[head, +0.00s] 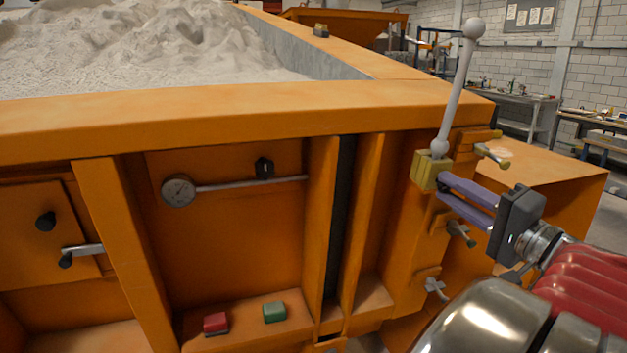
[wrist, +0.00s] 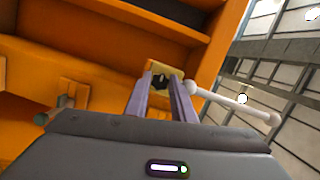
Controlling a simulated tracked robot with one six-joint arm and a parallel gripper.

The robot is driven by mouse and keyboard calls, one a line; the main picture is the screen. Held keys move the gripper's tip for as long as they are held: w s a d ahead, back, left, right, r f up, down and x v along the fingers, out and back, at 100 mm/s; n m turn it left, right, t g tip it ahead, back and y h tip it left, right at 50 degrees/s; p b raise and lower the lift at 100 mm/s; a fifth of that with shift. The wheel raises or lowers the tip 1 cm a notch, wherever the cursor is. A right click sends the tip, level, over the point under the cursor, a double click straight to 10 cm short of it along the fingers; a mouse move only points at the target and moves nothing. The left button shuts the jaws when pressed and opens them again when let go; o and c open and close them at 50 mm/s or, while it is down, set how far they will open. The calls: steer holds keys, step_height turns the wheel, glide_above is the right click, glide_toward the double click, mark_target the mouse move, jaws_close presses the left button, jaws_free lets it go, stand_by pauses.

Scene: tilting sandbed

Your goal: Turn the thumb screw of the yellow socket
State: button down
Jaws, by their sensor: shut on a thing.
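The yellow socket (head: 424,170) sits on the orange corner post of the sandbed, at the foot of a pale lever (head: 457,90) with ball ends that rises from it. My gripper (head: 441,188) reaches in from the right, its two purple fingers ending at the socket's near side. In the wrist view, the socket (wrist: 174,73) lies just beyond the fingertips (wrist: 160,92). The dark thumb screw (wrist: 160,80) shows between them, and my jaws are shut on it.
Small clamps with handles (head: 460,234) (head: 435,288) stick out below the fingers, and another (head: 492,153) to the right of the socket. The lever (wrist: 235,103) stands close to the right finger.

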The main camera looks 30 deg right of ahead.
steer(key=m, duration=0.2)
steer(key=m+t, duration=0.1)
steer(key=m, duration=0.1)
steer(key=shift+f, duration=0.35)
steer(key=m, duration=0.5)
steer(key=shift+a+t, duration=0.1)
steer(key=shift+t, duration=0.3)
steer(key=m, duration=0.3)
steer(key=m+h, duration=0.1)
steer(key=m, duration=0.1)
steer(key=shift+w+m+t+h, duration=0.1)
steer(key=shift+m+t+h, duration=0.2)
steer(key=shift+m+t, duration=0.1)
steer(key=m+h, duration=0.1)
steer(key=m, duration=0.4)
steer(key=shift+h, duration=0.4)
steer(key=shift+r, duration=0.1)
steer(key=c, duration=1.6)
jaws_free()
